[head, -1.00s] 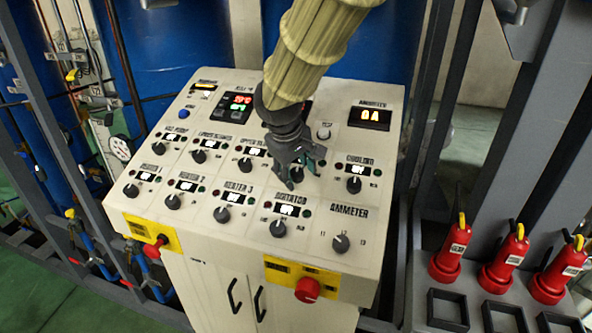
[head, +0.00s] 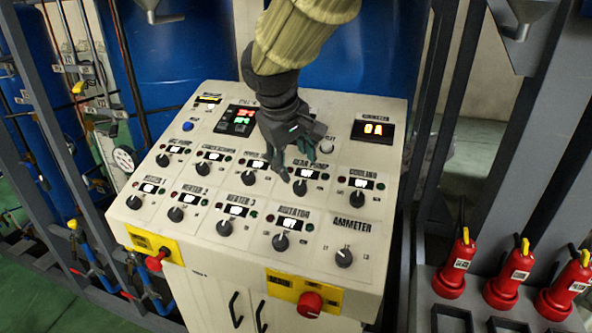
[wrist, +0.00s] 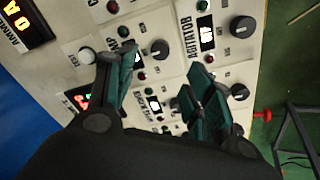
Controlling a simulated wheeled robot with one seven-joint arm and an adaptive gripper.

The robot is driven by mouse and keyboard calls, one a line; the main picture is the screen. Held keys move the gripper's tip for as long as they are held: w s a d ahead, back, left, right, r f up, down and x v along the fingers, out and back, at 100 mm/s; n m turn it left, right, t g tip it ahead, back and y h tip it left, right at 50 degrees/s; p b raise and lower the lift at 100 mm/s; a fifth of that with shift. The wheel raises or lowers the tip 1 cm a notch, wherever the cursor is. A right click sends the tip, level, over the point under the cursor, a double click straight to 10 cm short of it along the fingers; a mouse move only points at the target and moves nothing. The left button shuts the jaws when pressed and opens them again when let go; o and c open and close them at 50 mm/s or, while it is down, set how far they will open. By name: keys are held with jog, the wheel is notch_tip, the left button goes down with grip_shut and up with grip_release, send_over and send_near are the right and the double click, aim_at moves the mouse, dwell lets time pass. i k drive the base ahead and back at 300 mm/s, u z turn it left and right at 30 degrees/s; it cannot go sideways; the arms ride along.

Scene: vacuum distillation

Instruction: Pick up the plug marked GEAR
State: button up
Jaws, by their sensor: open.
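Several red plugs with white labels stand upright in a rack at the right of the head view: a left one (head: 455,265), a middle one (head: 508,277) and a right one (head: 567,288). The labels are too small to read, so I cannot tell which is marked GEAR. My gripper (head: 297,162) is open and empty over the control panel, just above the knob under the GEAR PUMP label (head: 308,173). In the wrist view its open fingers (wrist: 165,75) have the panel behind them, and no plug shows between them.
The sloped control panel (head: 170,235) has several black knobs and small displays, with red emergency buttons (head: 311,303) at its front. Empty square sockets (head: 451,318) lie in front of the plugs. Blue tanks stand behind.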

aim_at(461, 254)
jog(key=k, duration=1)
